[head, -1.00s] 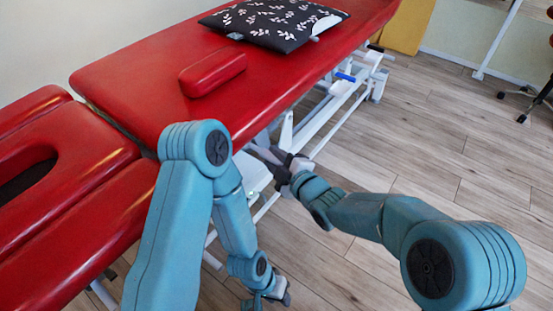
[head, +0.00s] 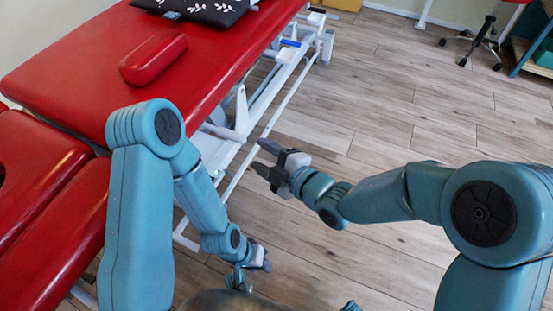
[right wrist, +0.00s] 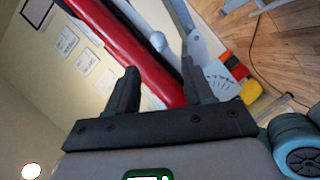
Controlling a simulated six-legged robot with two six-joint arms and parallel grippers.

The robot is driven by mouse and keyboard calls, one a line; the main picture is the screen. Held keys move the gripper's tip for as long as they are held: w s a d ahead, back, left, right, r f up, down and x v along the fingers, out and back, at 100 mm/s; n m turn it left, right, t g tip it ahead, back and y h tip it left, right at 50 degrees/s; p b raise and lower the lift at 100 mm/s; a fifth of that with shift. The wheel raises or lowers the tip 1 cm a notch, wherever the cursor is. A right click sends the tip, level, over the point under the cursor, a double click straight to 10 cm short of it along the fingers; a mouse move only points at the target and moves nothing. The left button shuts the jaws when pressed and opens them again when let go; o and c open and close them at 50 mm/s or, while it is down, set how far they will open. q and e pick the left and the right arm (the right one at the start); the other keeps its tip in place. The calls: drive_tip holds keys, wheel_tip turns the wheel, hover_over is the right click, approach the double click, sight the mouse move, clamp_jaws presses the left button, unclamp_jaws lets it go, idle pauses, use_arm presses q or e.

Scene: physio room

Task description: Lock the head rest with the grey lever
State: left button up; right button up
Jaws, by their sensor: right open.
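The red head rest (head: 35,165) with its face hole is at the left edge of the head view, partly behind my left arm. A grey lever (head: 222,131) sticks out below the table's edge. A grey bar with a rounded end, probably this lever, shows in the right wrist view (right wrist: 158,42), beyond the fingertips. My right gripper (head: 262,158) is open and empty, just right of the lever in the picture and apart from it. My left gripper (head: 259,258) hangs low beside the table; its fingers are too small to judge.
The red treatment table (head: 85,65) carries a red bolster (head: 153,58) and a dark patterned pillow (head: 215,8). Its white frame (head: 262,112) runs underneath. The wooden floor (head: 370,120) to the right is clear; a wheeled stool (head: 482,42) stands far back.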

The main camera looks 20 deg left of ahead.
drive_tip(key=v, duration=0.4)
drive_tip(key=shift+s+d, duration=0.1)
idle(0.3)
